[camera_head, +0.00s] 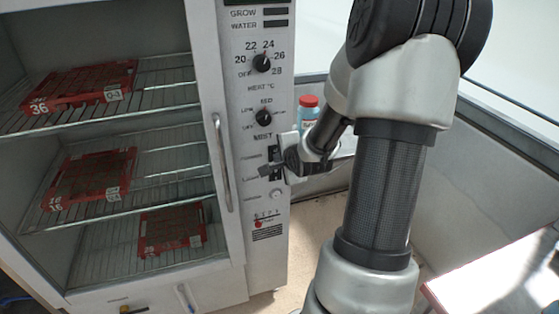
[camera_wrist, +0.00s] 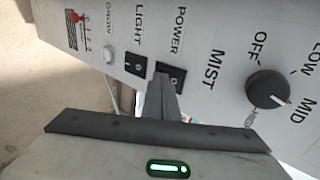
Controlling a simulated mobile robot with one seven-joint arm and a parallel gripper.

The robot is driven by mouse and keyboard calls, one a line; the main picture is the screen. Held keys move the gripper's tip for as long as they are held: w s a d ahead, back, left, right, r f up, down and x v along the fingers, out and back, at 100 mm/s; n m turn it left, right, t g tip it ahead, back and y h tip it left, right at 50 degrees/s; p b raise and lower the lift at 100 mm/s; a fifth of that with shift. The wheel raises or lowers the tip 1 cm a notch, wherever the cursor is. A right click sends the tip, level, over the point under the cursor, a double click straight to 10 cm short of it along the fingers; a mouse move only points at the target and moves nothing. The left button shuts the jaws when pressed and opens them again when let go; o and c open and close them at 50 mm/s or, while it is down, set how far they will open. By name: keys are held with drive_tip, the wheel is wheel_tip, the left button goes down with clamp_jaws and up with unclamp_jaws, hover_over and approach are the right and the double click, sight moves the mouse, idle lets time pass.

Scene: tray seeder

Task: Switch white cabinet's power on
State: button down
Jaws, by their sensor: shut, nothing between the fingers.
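The white cabinet (camera_head: 222,60) stands at the left with a control panel down its right side. The power switch (camera_wrist: 176,76), a black rocker labelled POWER, shows in the wrist view, partly covered by my gripper (camera_wrist: 163,82). My gripper is shut and empty, its fingertips at the switch's lower left edge; whether they touch it I cannot tell. In the head view my gripper (camera_head: 268,170) reaches the panel from the right and hides part of the switches. Whether the power switch is on or off I cannot tell.
The light switch (camera_wrist: 135,66) is close beside the power switch, and the mist knob (camera_wrist: 267,90) is on the other side. The heat knob (camera_head: 262,63) sits higher. A red-capped bottle (camera_head: 308,108) stands behind my wrist. Red trays (camera_head: 90,178) lie on the cabinet's wire shelves.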

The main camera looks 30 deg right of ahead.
drive_tip(key=shift+w, duration=0.1)
idle(0.4)
drive_tip(key=shift+r+p, duration=0.8)
drive_tip(key=shift+p, duration=0.3)
drive_tip(key=p+v, duration=0.5)
drive_tip(key=v, duration=0.7)
drive_tip(key=shift+f, duration=0.1)
